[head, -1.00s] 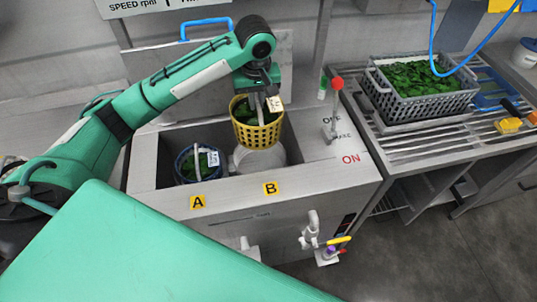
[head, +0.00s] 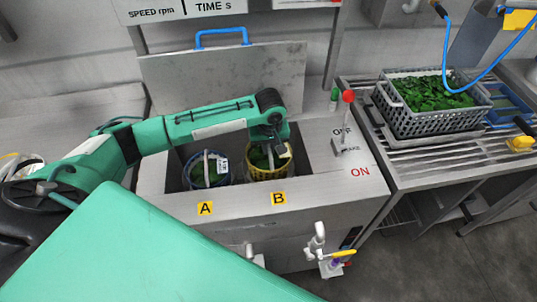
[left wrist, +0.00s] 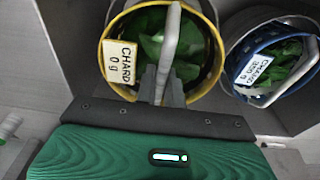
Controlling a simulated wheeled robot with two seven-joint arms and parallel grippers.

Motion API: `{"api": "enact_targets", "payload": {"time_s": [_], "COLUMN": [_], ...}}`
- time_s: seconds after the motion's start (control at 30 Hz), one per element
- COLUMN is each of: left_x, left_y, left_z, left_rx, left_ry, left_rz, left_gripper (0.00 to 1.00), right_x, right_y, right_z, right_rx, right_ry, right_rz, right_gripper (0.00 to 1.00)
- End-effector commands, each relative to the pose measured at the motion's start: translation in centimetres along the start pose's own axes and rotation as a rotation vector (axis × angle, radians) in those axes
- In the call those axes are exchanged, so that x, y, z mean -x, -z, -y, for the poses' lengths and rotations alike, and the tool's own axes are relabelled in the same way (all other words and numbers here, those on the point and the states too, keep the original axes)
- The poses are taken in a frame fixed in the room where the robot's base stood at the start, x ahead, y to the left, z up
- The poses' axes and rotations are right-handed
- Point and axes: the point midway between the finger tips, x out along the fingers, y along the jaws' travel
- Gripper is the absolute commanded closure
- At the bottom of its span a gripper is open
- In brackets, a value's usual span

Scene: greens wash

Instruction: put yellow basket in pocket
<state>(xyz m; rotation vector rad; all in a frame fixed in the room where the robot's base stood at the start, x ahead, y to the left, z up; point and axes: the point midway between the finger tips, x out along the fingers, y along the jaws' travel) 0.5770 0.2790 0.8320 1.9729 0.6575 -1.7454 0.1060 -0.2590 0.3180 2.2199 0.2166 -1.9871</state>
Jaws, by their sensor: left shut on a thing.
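The yellow basket (head: 258,172) holds green leaves and sits low in the pocket marked B (head: 279,198) of the steel washer. It shows as a yellow ring with a white tag reading CHARD 0 g in the left wrist view (left wrist: 104,60). My left gripper (left wrist: 163,88) is shut on the basket's pale handle (left wrist: 170,45); it also shows in the head view (head: 270,150). Whether the basket touches the pocket floor is hidden. A blue basket (head: 207,182) with leaves and a CHARD 350 g tag sits in the pocket marked A (head: 205,209). My right gripper is not in view.
The raised lid (head: 225,80) with a blue handle stands behind the pockets. A red-knobbed lever (head: 347,97) stands right of them. A grey crate of greens (head: 430,118) sits on the slatted rack (head: 440,160) at right. Taps (head: 318,240) jut from the washer front.

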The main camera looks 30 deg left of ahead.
Motion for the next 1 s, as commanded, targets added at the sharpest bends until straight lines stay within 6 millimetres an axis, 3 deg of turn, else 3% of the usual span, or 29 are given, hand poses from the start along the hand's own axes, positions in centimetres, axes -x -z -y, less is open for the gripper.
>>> {"api": "enact_targets", "payload": {"time_s": [0.3, 0.63, 0.67, 0.77, 1.0], "left_x": [-3.7, -4.0, -4.1, -4.1, -4.1], "left_y": [-0.5, -0.5, -0.5, -0.5, -0.5], "left_z": [0.0, 0.0, 0.1, 0.1, 0.1], "left_rx": [-0.001, 0.000, -0.001, -0.001, -0.001], "left_ry": [-0.001, -0.001, 0.001, 0.001, 0.001], "left_rz": [-0.001, -0.001, 0.000, 0.000, 0.000], "left_gripper": [1.00, 1.00, 0.86, 0.68, 0.68], "right_x": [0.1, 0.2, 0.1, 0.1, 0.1], "right_y": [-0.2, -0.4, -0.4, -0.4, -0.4], "right_z": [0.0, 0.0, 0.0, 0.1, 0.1], "right_rx": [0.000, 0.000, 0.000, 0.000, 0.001], "right_ry": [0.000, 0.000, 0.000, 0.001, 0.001], "right_rz": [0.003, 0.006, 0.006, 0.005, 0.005], "right_gripper": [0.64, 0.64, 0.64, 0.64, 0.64]}}
